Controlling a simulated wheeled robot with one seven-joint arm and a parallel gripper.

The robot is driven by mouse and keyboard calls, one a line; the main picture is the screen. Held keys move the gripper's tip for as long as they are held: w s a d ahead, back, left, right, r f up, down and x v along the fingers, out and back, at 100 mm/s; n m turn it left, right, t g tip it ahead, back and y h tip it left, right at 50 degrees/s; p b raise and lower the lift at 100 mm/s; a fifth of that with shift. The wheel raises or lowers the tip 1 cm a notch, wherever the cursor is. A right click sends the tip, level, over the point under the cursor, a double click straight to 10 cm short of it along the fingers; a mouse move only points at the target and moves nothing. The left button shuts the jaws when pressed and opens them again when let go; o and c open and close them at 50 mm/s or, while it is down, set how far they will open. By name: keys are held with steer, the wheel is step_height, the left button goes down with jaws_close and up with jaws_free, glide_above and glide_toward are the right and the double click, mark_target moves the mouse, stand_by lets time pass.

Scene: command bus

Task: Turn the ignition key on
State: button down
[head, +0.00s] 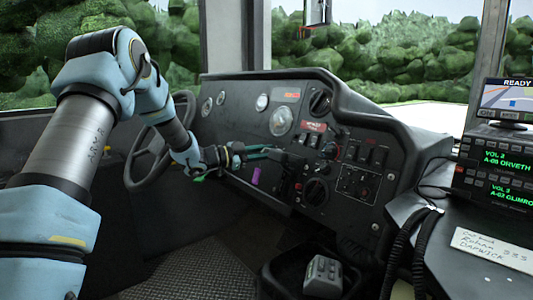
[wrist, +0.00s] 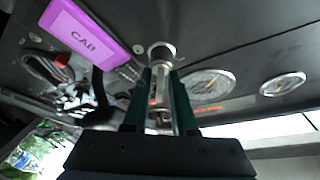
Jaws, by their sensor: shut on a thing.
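In the wrist view the ignition key (wrist: 162,82) is a pale metal piece between the two dark green fingers of my gripper (wrist: 161,74). The fingers are shut on it. Its far end meets a round metal lock (wrist: 161,50) in the dark dashboard panel. How far the key has turned cannot be told. A purple tag marked CAB (wrist: 84,36) hangs beside the lock; it also shows in the head view (head: 256,176), just below my gripper (head: 280,154). In the head view the key and lock cannot be made out at the fingertips.
The dashboard (head: 250,80) carries gauges, knobs and switches close around my gripper. The steering wheel (head: 146,160) stands to the left, behind my forearm. A display and radio unit (head: 505,100) stands at the right. A dark bin with a grey device (head: 323,277) sits below.

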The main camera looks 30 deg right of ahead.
steer(key=c, duration=1)
jaws_free()
steer(key=shift+o, duration=0.2)
steer(key=a, duration=1)
steer(key=shift+w+a+p, duration=0.25)
steer(key=shift+a+p, duration=0.1)
steer(key=shift+a, duration=0.05)
